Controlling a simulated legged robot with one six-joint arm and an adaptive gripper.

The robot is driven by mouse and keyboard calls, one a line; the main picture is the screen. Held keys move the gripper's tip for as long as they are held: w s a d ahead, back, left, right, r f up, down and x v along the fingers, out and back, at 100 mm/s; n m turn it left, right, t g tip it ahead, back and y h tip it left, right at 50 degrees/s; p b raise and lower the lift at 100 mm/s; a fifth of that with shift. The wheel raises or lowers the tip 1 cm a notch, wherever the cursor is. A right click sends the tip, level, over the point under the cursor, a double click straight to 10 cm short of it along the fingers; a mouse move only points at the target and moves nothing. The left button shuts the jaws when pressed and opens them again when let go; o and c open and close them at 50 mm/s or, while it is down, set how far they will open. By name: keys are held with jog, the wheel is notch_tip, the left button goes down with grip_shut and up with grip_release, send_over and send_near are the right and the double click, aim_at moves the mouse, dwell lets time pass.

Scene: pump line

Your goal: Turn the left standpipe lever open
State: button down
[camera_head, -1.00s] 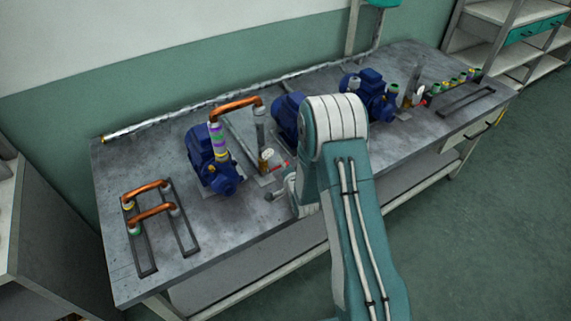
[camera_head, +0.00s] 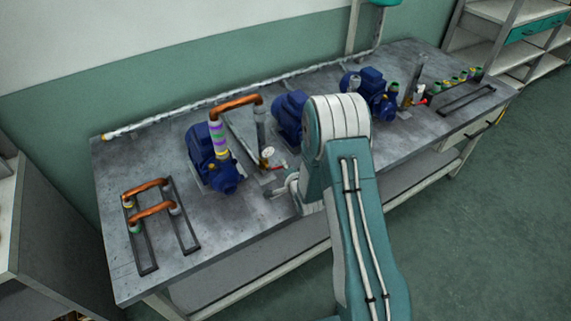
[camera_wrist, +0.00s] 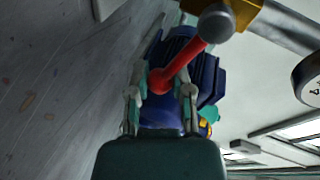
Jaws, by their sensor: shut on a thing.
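The left standpipe (camera_head: 261,125) rises from the bench beside the left blue pump, with a brass valve (camera_head: 264,163) low on it. In the wrist view the red lever (camera_wrist: 182,68) runs from a grey hub by the brass valve body (camera_wrist: 236,10) down to its rounded end. My gripper (camera_wrist: 162,97) has its two fingers on either side of that end and is shut on it. In the head view my gripper (camera_head: 279,190) is just in front of the valve, partly hidden by my arm; the lever is hard to make out there.
A round white gauge (camera_head: 267,152) sits just above the valve and shows at the wrist view's right edge (camera_wrist: 308,80). The left blue pump (camera_head: 210,160) is close by. Copper pipes (camera_head: 150,210) lie in a rack at the bench's left end. A similar standpipe (camera_head: 413,82) stands farther right.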

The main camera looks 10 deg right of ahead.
jog(key=shift+s+a+f+m+g+y, duration=0.1)
jog(key=shift+a+f+m+g+y, duration=0.15)
jog(key=shift+f+m+y, duration=0.45)
jog(key=shift+a+f+m+g+y, duration=0.1)
jog(key=shift+a+f+m+g, duration=0.2)
jog(key=shift+m, duration=0.7)
jog(key=shift+d, duration=0.1)
jog(key=shift+c, duration=2.4)
grip_release()
jog(key=shift+f, duration=0.1)
